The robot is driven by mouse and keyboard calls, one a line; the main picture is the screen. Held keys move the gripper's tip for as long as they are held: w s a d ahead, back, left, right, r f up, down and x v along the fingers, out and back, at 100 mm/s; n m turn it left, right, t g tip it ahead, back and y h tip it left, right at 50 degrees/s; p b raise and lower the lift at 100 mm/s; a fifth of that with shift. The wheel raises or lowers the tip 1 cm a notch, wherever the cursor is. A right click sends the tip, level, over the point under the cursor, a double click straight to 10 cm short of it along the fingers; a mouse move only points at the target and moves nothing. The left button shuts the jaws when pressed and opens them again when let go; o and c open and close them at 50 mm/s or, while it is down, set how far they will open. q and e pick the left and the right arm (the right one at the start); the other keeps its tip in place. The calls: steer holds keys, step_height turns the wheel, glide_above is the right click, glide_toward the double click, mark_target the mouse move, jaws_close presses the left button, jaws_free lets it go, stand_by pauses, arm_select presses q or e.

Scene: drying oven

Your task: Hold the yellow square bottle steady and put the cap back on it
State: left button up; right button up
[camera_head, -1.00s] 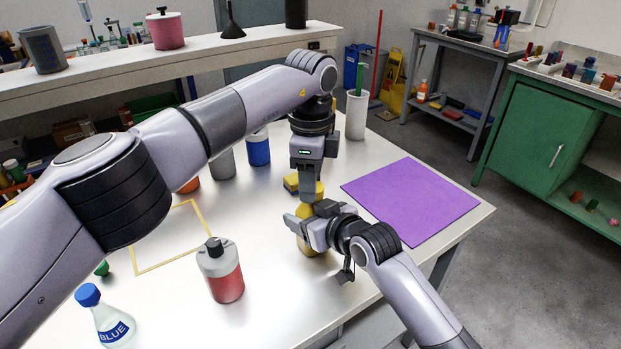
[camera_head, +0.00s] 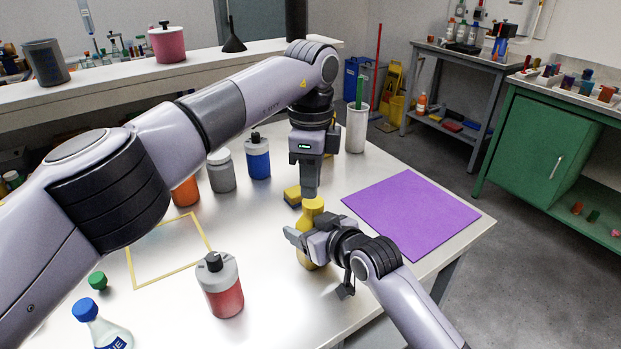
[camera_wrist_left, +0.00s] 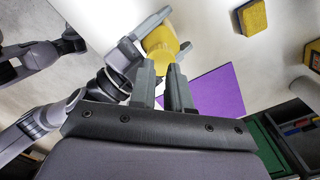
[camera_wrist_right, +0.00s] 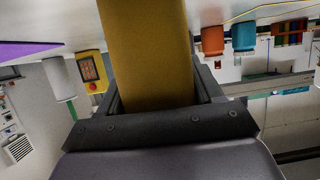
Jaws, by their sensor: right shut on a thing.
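The yellow square bottle (camera_head: 304,262) stands upright on the white table. My right gripper (camera_head: 300,240) is shut around its body, which fills the right wrist view (camera_wrist_right: 148,55). A yellow rounded top (camera_head: 312,205) shows on the bottle above the right gripper; it looks like the cap, but its seam with the neck cannot be made out. My left gripper (camera_head: 311,192) points straight down just above this top. In the left wrist view its fingers (camera_wrist_left: 162,82) are slightly parted with a gap and nothing clearly held, close to the yellow bottle (camera_wrist_left: 160,42).
A purple mat (camera_head: 410,207) is to the right. A red-filled bottle (camera_head: 222,288), a blue bottle (camera_head: 257,157) and a grey bottle (camera_head: 221,172) stand left. A white holder (camera_head: 357,128) stands at the back.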

arm_select(q)
step_height(320, 180, up, 4)
glide_above(305, 223)
steer(key=w+d, duration=0.1)
steer(key=shift+w, duration=0.1)
stand_by(0.3)
steer(key=o, duration=0.9)
steer(key=shift+m, duration=0.3)
steer(key=shift+c, duration=0.2)
steer(key=m, duration=0.4)
steer(key=shift+d+r, duration=0.1)
steer(key=shift+d, duration=0.15)
steer(key=shift+w+f, duration=0.1)
steer(key=shift+f, duration=3.95)
